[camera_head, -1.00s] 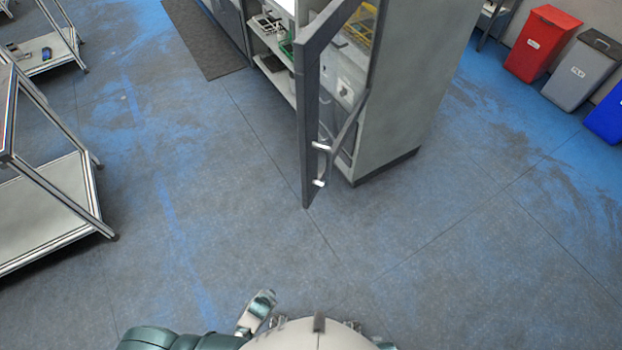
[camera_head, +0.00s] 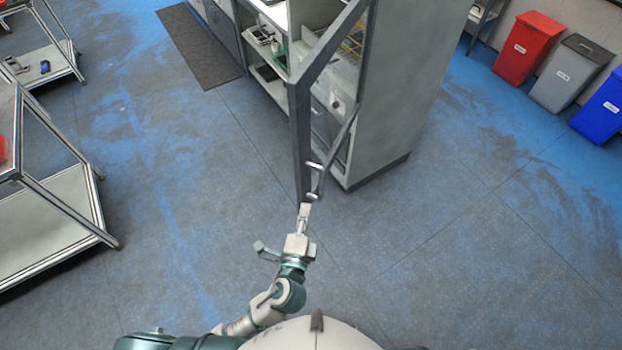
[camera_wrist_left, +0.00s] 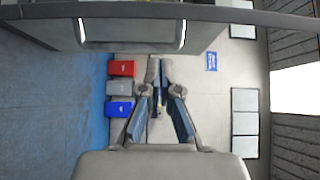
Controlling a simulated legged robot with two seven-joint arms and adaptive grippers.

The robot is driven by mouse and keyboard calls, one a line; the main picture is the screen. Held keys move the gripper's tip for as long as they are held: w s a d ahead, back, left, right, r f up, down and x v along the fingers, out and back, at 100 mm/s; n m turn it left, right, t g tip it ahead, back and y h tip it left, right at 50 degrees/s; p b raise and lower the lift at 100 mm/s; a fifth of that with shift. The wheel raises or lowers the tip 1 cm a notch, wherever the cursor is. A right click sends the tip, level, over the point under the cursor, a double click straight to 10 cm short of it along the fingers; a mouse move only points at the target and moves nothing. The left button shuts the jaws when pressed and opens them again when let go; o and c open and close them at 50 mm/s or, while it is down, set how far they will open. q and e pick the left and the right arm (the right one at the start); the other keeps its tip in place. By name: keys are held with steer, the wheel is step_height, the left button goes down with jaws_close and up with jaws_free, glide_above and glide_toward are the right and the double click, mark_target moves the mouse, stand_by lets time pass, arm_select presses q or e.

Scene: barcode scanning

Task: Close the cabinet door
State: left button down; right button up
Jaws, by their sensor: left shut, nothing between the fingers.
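The cabinet door (camera_head: 299,137) is a tall, dark-framed glass door standing open from the grey cabinet (camera_head: 397,100). Its metal handle (camera_head: 313,180) is near the door's lower free edge in the head view. My left gripper (camera_head: 305,207) is shut and empty, its tip just below the door's edge and handle in the head view; whether it touches cannot be told. In the left wrist view the shut fingers (camera_wrist_left: 159,65) point away, and a door-like dark panel with a handle (camera_wrist_left: 131,40) crosses the top. My right gripper is not in view.
Metal-framed racks (camera_head: 50,215) stand on the left. Red (camera_head: 531,50), grey (camera_head: 570,75) and blue (camera_head: 603,105) bins stand at the right wall. A dark mat (camera_head: 200,45) lies at the back. Floor around the door is clear.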

arm_select(q)
steer(key=w+p, duration=0.1)
steer(key=w, duration=0.9)
steer(key=shift+d+p, duration=0.3)
steer(key=shift+d, duration=0.1)
